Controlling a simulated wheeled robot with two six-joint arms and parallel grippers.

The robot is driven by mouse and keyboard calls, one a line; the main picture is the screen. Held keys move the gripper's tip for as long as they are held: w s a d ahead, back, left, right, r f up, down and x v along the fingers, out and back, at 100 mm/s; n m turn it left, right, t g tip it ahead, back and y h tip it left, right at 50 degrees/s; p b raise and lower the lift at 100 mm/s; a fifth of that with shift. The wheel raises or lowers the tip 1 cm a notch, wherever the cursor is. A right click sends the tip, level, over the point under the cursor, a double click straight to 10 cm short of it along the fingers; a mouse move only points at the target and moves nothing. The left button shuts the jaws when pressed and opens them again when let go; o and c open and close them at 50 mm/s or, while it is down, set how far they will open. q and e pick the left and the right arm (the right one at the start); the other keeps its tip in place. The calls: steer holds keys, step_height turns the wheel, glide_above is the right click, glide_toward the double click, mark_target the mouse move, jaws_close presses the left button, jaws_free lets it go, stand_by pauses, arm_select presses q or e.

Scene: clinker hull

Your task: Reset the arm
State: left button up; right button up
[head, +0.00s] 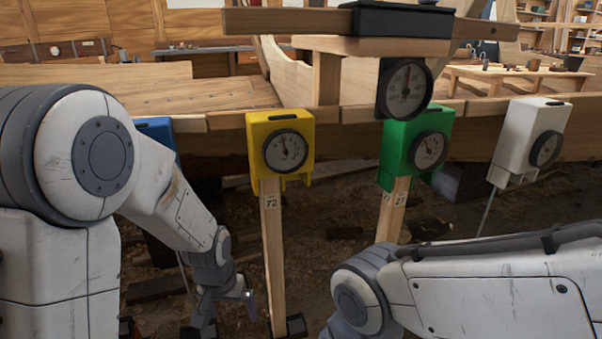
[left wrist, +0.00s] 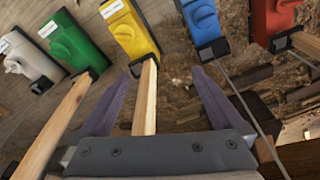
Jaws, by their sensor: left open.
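My left arm comes in from the left in the head view and bends down. Its gripper (head: 226,307) hangs low, left of the wooden post marked 72 (head: 272,245). In the left wrist view the two fingers of my left gripper (left wrist: 158,88) are wide apart. That view shows a pale post (left wrist: 146,95) running between them in the picture; I cannot tell how far off it is. The jaws hold nothing that I can see. My right arm crosses the lower right of the head view, and its gripper is out of view.
Yellow (head: 281,145), green (head: 417,145), white (head: 533,140) and blue (head: 158,130) boxes line the hull plank (head: 345,145). A red box (left wrist: 277,18) shows in the left wrist view. A dial gauge (head: 404,88) hangs under a wooden beam. Debris covers the ground below.

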arm_select(q)
steer(key=s+a+r, duration=0.4)
steer(key=s, duration=0.2)
steer(key=s+d+r+m+g, duration=0.1)
steer(key=s+d+r+m, duration=0.2)
steer(key=s+d, duration=0.4)
steer(key=s+d+r+m+g, duration=0.1)
steer(key=s+d+r+m, duration=0.2)
steer(key=s+d, duration=0.4)
step_height(320, 180, up, 37)
steer(key=p, duration=3.6)
steer(key=shift+s+f+h+p, duration=0.2)
steer(key=shift+h+p, duration=0.1)
steer(key=shift+h, duration=0.1)
steer(key=shift+f+m, duration=0.15)
steer(key=shift+m, duration=0.15)
